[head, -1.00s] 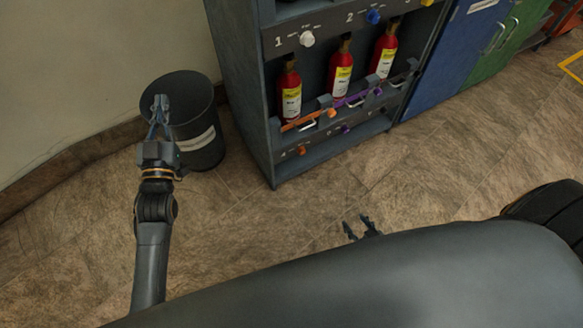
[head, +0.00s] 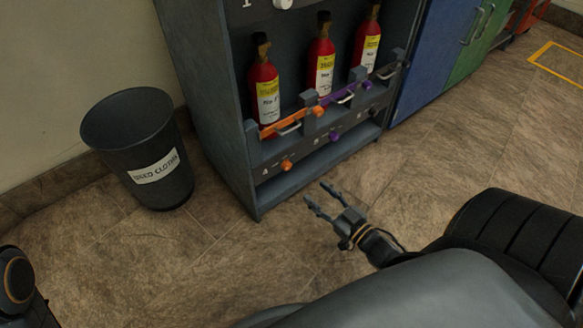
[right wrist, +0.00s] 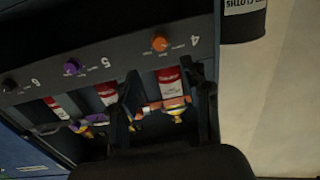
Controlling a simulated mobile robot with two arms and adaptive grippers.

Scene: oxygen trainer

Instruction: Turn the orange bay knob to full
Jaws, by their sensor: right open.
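The orange bay knob (head: 287,165) is on the lower front panel of the grey cabinet (head: 205,110), beside the number 4. It also shows in the right wrist view (right wrist: 160,43), above and between my finger ends and clear of them. My right gripper (head: 316,192) is open and empty, below and a little right of the knob, with a gap between them. Its dark fingers (right wrist: 166,98) stand apart in the wrist view. My left gripper is out of view; only part of its arm shows at the lower left. The knob's pointer is too small to read.
Red bottles (head: 264,92) stand behind an orange bar (head: 291,124) and a purple bar (head: 345,93) with handles. A purple knob (head: 335,137) is right of the orange one. A dark bin (head: 140,130) stands left. Floor before the cabinet is clear.

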